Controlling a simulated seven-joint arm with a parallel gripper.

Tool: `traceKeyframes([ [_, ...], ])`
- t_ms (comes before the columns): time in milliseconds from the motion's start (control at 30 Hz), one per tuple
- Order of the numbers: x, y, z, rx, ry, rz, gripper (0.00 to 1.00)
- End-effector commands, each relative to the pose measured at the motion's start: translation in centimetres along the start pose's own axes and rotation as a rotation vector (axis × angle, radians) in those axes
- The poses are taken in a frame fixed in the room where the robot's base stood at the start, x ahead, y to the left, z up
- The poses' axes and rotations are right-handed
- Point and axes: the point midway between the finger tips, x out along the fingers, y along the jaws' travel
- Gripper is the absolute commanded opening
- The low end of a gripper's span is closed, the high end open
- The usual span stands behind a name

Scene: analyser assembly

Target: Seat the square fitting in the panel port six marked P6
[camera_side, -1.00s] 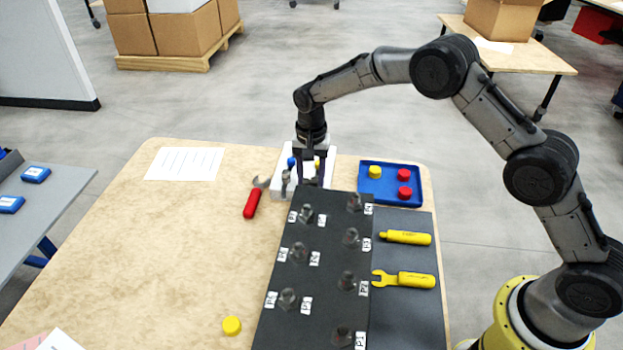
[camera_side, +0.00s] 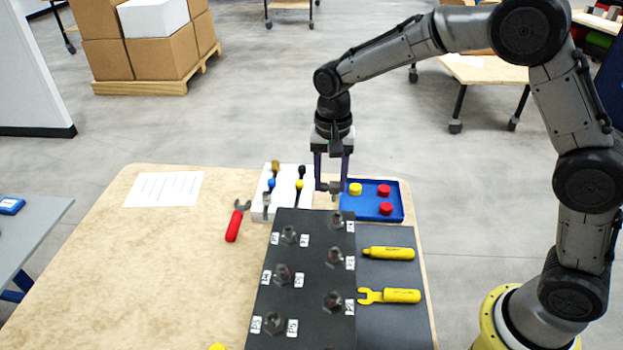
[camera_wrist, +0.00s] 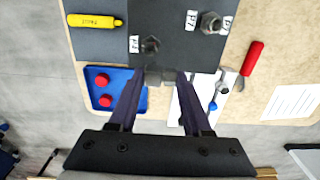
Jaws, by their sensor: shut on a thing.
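My gripper (camera_side: 333,187) is shut on a small grey fitting (camera_side: 336,188), held in the air between the white rack and the blue tray, behind the panel's far edge. In the wrist view the gripper (camera_wrist: 163,78) shows both fingers, with a grey piece between the tips; its shape is unclear. The dark panel (camera_side: 308,260) carries several grey metallic ports in two columns, with small white labels beside them. The labels are too small to tell surely which port is P6.
The white rack (camera_side: 259,208) holds several upright pieces with coloured tops. The blue tray (camera_side: 362,209) holds yellow and red caps. A red-handled wrench (camera_side: 234,226) lies left of the panel. Yellow tools (camera_side: 389,254) lie on a grey mat at right.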

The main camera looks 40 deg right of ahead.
Motion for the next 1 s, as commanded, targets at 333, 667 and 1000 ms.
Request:
traceKeyframes([
  [333,-1.8,1.9,1.5,-0.034,-0.003,0.004,0.00],
  [667,-3.3,-5.3,8.8,-0.329,-0.001,0.000,0.00],
  [1000,-3.2,-8.9,16.1,-0.513,0.001,-0.003,0.00],
])
